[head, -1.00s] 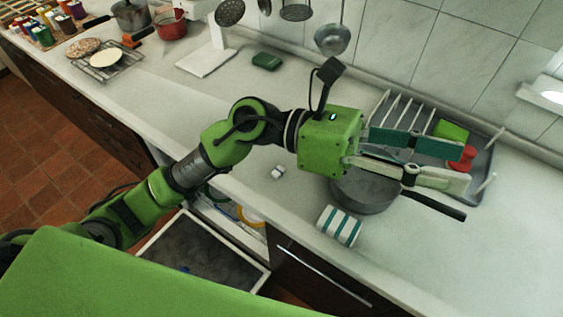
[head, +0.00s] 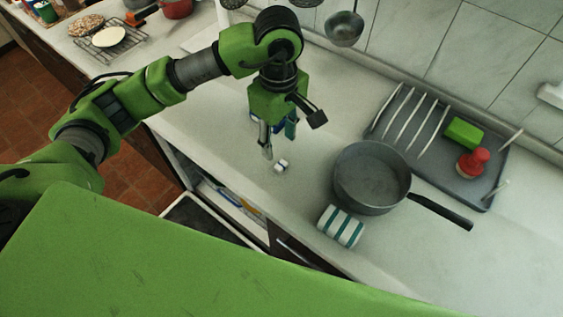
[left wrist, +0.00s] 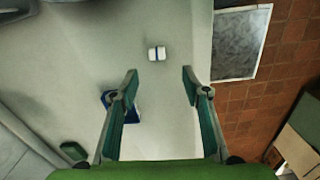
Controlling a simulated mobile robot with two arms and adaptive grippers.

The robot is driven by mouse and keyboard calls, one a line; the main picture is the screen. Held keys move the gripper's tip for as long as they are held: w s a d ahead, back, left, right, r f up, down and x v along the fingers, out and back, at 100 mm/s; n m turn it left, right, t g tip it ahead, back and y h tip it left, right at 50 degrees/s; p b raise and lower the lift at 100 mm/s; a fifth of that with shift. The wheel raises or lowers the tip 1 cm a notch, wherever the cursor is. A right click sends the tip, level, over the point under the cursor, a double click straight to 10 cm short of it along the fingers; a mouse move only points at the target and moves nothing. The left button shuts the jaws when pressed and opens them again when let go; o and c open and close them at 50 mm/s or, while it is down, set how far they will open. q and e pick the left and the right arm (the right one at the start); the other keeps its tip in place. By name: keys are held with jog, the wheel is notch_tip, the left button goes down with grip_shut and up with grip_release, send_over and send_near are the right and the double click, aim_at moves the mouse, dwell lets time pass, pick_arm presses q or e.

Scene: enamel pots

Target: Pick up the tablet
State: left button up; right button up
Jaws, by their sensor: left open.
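The tablet (head: 281,166) is a small white block lying on the pale countertop near its front edge. In the left wrist view the tablet (left wrist: 156,53) shows a dark blue band and lies a little beyond the fingertips, roughly in line with the gap between them. My left gripper (head: 278,142) points down just above and behind the tablet. Its fingers are apart and empty, as the left wrist view (left wrist: 159,76) shows. It does not touch the tablet. My right gripper does not show.
A blue and white object (left wrist: 134,106) stands partly behind one finger. A grey pan (head: 370,180) and a striped cloth roll (head: 340,227) lie to the right. A dish rack (head: 435,160) stands behind the pan. An opened compartment (head: 225,205) is below the counter edge.

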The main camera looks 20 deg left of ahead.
pick_arm(q)
send_over(282, 166)
jog(key=f, duration=0.4)
jog(key=shift+s+a+f+p, duration=0.1)
jog(key=shift+a+f+p, duration=0.2)
jog(key=shift+p, duration=0.05)
jog(key=f, duration=0.1)
jog(key=f+p, duration=0.1)
jog(key=f, duration=0.1)
jog(key=f+p, duration=0.1)
jog(key=shift+w+d+f, duration=0.2)
jog(key=shift+d+f, duration=0.1)
jog(key=shift+f, duration=0.35)
jog(key=c, duration=0.9)
